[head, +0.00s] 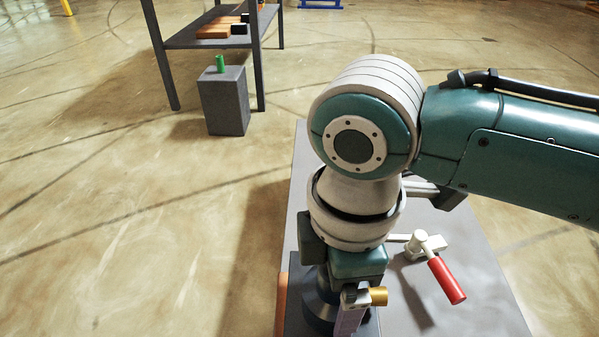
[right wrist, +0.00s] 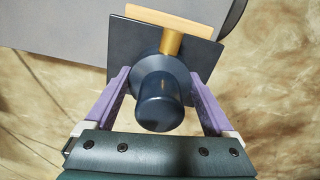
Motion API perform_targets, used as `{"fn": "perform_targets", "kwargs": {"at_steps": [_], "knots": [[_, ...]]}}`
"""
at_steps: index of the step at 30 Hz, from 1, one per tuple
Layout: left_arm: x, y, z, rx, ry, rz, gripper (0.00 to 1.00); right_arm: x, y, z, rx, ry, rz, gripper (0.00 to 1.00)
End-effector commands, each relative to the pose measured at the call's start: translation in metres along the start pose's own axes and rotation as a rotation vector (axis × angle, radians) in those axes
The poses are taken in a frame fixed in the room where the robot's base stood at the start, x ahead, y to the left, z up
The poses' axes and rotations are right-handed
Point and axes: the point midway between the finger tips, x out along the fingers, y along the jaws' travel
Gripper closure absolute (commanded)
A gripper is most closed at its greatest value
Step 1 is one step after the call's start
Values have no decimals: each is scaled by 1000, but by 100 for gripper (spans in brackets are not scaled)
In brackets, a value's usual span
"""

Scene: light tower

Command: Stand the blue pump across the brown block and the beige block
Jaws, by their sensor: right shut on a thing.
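The dark blue pump (head: 320,312) has a round body, a square base plate and a brass outlet. It stands near the left edge of the grey table, partly behind my right arm. My right gripper (head: 349,322) points down, and its purple fingers (right wrist: 160,100) are shut on the pump's round body (right wrist: 160,108). A brown block (head: 281,305) shows as a strip left of the base plate. A beige block (right wrist: 175,20) shows past the plate on the outlet side in the right wrist view. Contact between plate and blocks is hidden. My left gripper is out of view.
A valve with a red handle (head: 446,281) stands on the grey table (head: 480,285), right of the pump. A grey pedestal (head: 224,102) with a green piece (head: 220,63) and a dark shelf (head: 185,42) with blocks stand farther back. Floor on the left is clear.

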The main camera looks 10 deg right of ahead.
Motion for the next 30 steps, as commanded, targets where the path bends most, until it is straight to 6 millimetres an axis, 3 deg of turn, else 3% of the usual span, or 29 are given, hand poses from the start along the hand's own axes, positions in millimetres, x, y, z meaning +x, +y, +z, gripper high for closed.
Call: {"fn": "perform_targets", "kwargs": {"at_steps": [9,29,30], "knots": [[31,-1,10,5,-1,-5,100,41,0,-1,0,2,1,100],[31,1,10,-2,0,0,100,49,0,-1,0,3,1,100],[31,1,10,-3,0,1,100,51,-1,0,-1,0,-1,10]]}}
